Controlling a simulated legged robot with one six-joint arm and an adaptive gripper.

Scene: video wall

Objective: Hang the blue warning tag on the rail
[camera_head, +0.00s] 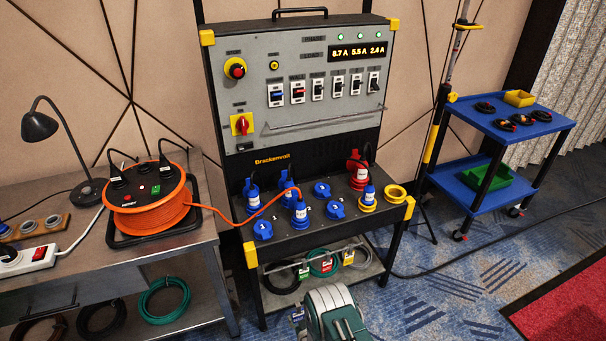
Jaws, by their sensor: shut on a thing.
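A thin grey rail (325,122) runs across the lower front of the grey control panel (255,70), below the row of switches. Nothing can be seen hanging on it. Part of my own arm, grey and teal, shows at the bottom centre, in front of the power cabinet. My gripper's fingertips cannot be made out in this view. I cannot make out the blue warning tag. A small blue patch shows beside my arm at the bottom, too small to identify.
An orange cable reel (148,206) and black lamp (40,126) stand on the left bench. A blue cart (510,129) stands right.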

